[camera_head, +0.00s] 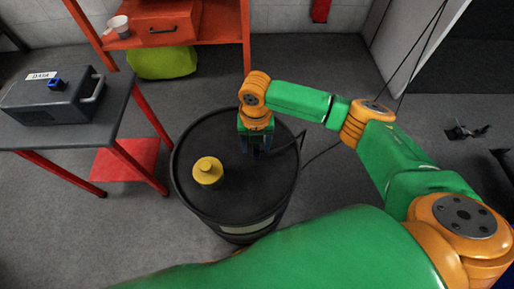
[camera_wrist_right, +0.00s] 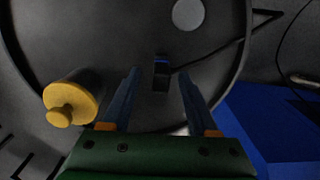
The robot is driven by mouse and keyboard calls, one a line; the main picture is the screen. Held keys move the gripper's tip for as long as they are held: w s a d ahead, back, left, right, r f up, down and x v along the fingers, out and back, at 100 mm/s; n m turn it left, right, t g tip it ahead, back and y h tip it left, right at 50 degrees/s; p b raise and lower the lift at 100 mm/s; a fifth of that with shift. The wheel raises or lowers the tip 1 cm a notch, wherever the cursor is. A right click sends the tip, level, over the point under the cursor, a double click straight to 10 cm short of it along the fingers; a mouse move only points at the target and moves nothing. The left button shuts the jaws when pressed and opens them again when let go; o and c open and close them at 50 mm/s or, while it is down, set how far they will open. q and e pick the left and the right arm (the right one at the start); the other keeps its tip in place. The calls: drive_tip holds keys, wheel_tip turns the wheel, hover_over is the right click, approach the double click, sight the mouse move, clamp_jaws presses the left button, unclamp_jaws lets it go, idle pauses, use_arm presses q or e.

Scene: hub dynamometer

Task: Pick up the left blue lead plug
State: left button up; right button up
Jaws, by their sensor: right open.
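A small dark plug with a blue end (camera_wrist_right: 161,70) and a black cable sits on the lid of a black drum (camera_head: 232,205) in the wrist view. My right gripper (camera_head: 256,148) points down over the drum's lid. In the wrist view its two fingers (camera_wrist_right: 159,75) are open, with the plug showing between their tips and apart from both. In the head view the gripper hides most of the plug. Another blue piece (camera_head: 57,84) sits on top of the dark case on the left table. My left gripper is not in view.
A yellow knobbed weight (camera_head: 207,171) stands on the drum left of my gripper; it also shows in the wrist view (camera_wrist_right: 70,103). A dark labelled case (camera_head: 60,103) sits on the left table. A red shelf (camera_head: 180,42) with a mug (camera_head: 118,25) stands behind.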

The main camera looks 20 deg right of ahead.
drive_tip(key=shift+w+d+f, duration=0.1)
drive_tip(key=shift+d+f, duration=0.05)
drive_tip(key=shift+f, duration=0.8)
drive_tip(key=shift+r, duration=0.1)
drive_tip(key=c, duration=0.4)
clamp_jaws()
drive_tip(key=shift+r, duration=0.4)
drive_tip(key=r, duration=0.3)
drive_tip(key=shift+a+p, duration=0.3)
drive_tip(key=shift+p, duration=0.1)
drive_tip(key=s+a+r, duration=0.4)
drive_tip(key=a+r, duration=0.5)
drive_tip(key=a, duration=0.4)
drive_tip(key=shift+p, duration=0.35)
